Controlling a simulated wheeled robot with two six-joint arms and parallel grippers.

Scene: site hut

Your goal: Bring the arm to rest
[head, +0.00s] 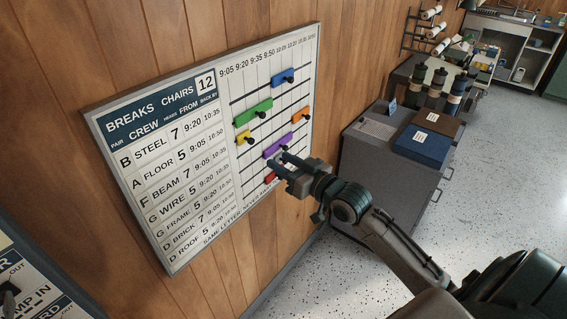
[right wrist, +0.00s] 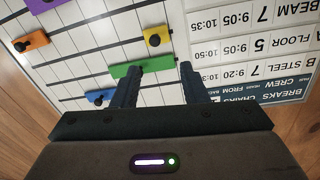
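My right gripper (head: 281,164) is in front of the breaks board (head: 205,235), over its lower right part in the head view. In the right wrist view its two fingers (right wrist: 159,70) stand apart with nothing held between them. The board shows upside down there, with the green block (right wrist: 142,69) beyond the fingertips. I cannot tell how far the fingertips are from the board. In the head view my right arm reaches in from the lower right. A red block (head: 270,178) is partly hidden by the gripper. My left gripper is not in view.
The board carries blue (head: 283,77), green (head: 254,112), orange (head: 301,115), yellow (head: 243,137) and purple (head: 277,146) blocks with dark knobs. A grey cabinet (head: 385,185) with blue and brown boxes stands to the right. Speckled floor (head: 490,180) is clear beyond it.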

